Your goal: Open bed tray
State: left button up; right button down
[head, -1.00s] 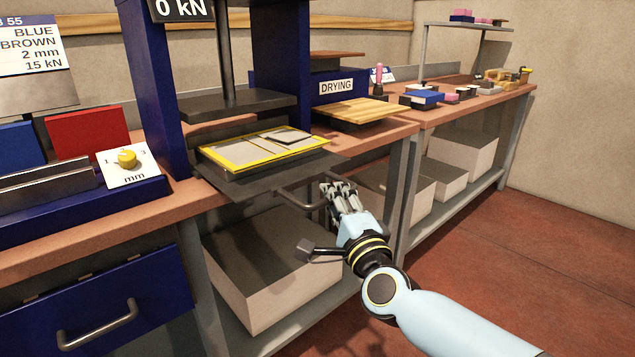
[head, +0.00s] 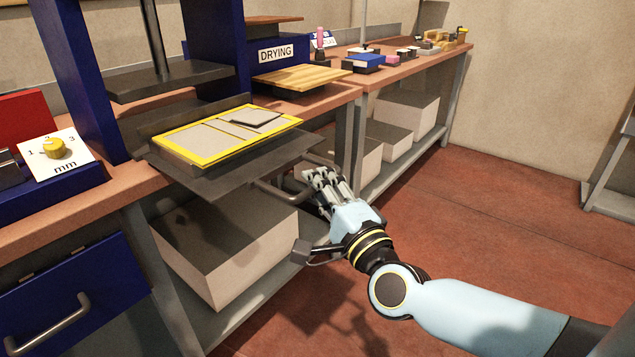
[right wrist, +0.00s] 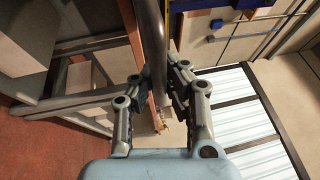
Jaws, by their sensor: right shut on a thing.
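The bed tray (head: 225,183) is a dark flat plate standing out from the front of the blue press. A yellow-framed bed (head: 160,145) with grey panels lies on it, with a loose grey piece (head: 255,117) at its far right. A grey bar handle (head: 275,194) is at the tray's front edge. My right gripper (head: 316,178) is shut on this handle. In the right wrist view the bar (right wrist: 153,45) runs between the two fingers (right wrist: 158,85). My left gripper is not in view.
The dark press head (head: 170,82) hangs above and behind the bed. A drying stand (head: 276,54) with a wooden board (head: 303,77) is to the right. A pale box (head: 215,255) sits on the shelf below. The red floor at right is open.

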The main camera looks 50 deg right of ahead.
jog(key=c, duration=1.6)
grip_release()
jog(key=shift+f, duration=0.15)
jog(key=v, duration=1.2)
